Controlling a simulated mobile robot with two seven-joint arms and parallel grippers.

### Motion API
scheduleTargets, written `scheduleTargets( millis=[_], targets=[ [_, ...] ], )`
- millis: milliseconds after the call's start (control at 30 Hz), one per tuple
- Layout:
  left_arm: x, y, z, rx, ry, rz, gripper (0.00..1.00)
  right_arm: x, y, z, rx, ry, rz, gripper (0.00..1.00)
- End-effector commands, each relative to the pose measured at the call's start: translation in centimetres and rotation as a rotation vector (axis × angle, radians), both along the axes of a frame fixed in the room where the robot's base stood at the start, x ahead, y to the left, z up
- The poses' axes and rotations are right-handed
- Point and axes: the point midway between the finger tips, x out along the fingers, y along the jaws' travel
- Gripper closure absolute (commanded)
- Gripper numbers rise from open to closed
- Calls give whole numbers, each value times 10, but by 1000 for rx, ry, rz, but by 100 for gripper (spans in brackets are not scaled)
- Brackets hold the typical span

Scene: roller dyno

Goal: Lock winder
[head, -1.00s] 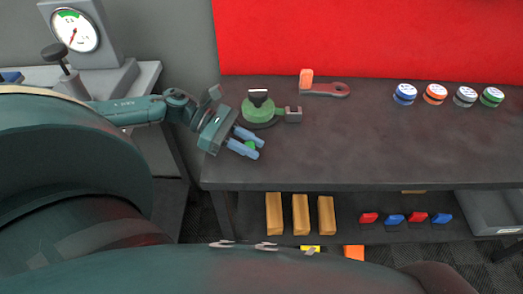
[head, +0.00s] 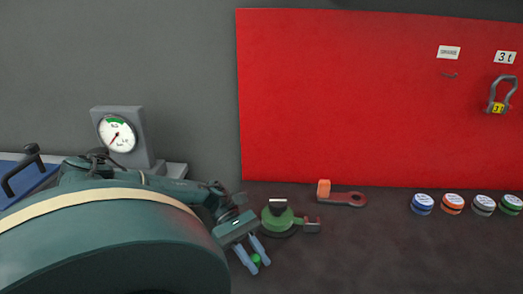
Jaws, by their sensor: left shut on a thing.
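My left gripper (head: 255,256) is just in front of and left of this device. Its blue fingers are shut on a small green round piece (head: 256,260). I cannot tell whether that piece is joined to the device. My right gripper is out of view.
A red wrench-like tool with an orange block (head: 340,195) lies behind the device. Several coloured round tins (head: 453,204) stand at the right. A dial gauge (head: 117,135) and a blue item with a black handle (head: 22,172) are at the left. A shackle (head: 502,94) hangs on the red board (head: 340,90).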

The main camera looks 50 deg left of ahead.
Motion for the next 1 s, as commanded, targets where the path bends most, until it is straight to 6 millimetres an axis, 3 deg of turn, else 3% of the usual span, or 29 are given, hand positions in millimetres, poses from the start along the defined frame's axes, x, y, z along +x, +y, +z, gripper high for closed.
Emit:
scheduleTargets(
  millis=[300, 333, 567, 867, 1000],
  targets=[
    [0, 1, 0, 1, -1, -2, 100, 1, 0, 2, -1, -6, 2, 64],
    [0, 1, 0, 1, -1, -2, 75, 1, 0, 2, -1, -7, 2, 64],
    [0, 0, 0, 1, -1, -1, 56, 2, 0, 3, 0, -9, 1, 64],
    [0, 3, 1, 1, 0, 0, 56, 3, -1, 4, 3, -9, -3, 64],
    [0, 18, 6, 3, 2, 2, 56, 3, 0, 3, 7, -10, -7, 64]
  ],
)
